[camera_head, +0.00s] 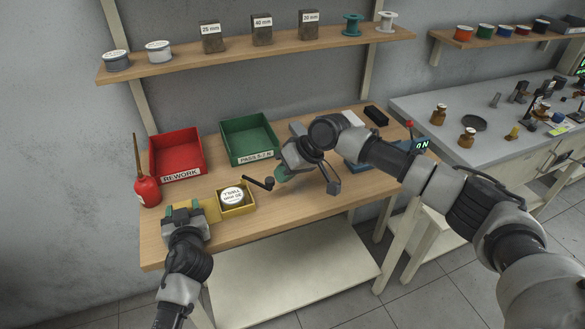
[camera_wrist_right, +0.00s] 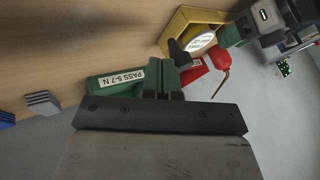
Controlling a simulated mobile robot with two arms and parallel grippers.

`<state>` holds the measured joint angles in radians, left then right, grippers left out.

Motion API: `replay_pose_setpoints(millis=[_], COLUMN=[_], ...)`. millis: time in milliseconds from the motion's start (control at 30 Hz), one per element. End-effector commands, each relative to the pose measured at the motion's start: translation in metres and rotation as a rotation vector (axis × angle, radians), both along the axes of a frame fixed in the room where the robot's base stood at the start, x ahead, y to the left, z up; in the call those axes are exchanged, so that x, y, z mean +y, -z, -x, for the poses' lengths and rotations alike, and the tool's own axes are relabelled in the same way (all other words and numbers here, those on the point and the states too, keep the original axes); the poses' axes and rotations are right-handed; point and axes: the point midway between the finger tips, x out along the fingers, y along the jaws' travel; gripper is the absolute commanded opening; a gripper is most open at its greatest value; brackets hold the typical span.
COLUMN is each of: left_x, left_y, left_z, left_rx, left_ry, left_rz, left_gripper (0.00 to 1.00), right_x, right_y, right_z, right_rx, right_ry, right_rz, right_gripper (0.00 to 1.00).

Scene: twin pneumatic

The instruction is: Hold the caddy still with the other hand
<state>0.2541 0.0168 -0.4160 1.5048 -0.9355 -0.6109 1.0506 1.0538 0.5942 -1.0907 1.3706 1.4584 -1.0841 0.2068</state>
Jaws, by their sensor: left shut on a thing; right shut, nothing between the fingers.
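The caddy (camera_head: 251,207) is a small yellow open box on the front left of the bench, with a round white-labelled tin (camera_head: 232,197) in it. It also shows in the right wrist view (camera_wrist_right: 178,32). My left gripper (camera_head: 196,210) is at the caddy's left side, shut on its yellow side part. My right gripper (camera_head: 281,174) is to the right of the caddy, apart from it, above the bench. It is shut and empty; its green fingertips show in the right wrist view (camera_wrist_right: 168,82). A black cranked lever (camera_head: 260,183) lies between the caddy and my right gripper.
A red REWORK bin (camera_head: 178,158) and a green PASS bin (camera_head: 249,140) stand behind. A red oil can (camera_head: 147,188) stands at the left. A blue device (camera_head: 358,163) is partly hidden behind my right arm. The bench front (camera_head: 290,215) is clear.

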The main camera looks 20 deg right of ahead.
Motion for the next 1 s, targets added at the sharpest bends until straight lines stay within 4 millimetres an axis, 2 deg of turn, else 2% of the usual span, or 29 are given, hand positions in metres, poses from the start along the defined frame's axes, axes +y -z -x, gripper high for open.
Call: replay_pose_setpoints(millis=[400,1000], left_x=[0.000,0.000], left_y=[0.001,0.000], left_z=[0.000,0.000], left_rx=[0.001,0.001], left_ry=[0.000,0.000], left_rz=[0.000,0.000], left_gripper=[0.24,0.24], right_x=[0.001,0.010], right_y=[0.000,0.001], right_z=[0.001,0.012], right_rx=[-0.001,0.002], right_ry=[0.007,0.123], right_rz=[0.001,0.004], right_gripper=[0.00,0.00])
